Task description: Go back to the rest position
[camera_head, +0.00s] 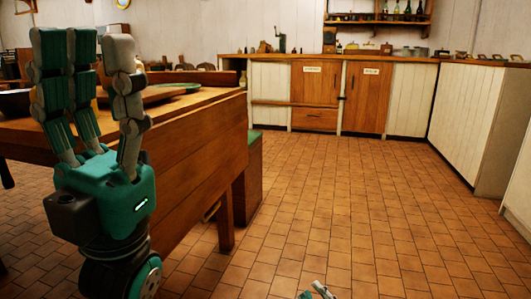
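My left gripper (92,50) is large in the near left, with its teal palm low and its several-jointed fingers pointing up. The fingers stand apart, with nothing between them, so it is open. It is in front of the wooden table (200,125) and hides part of its side. Only a small grey and teal tip of my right gripper (318,291) shows at the bottom edge, low over the floor. Its fingers cannot be made out.
A green plate (180,87) lies on the table. A green-topped bench (251,170) stands at its right end. Counters with wooden doors (366,97) line the back, and a white counter side (468,120) is at right. The tiled floor (340,200) between is clear.

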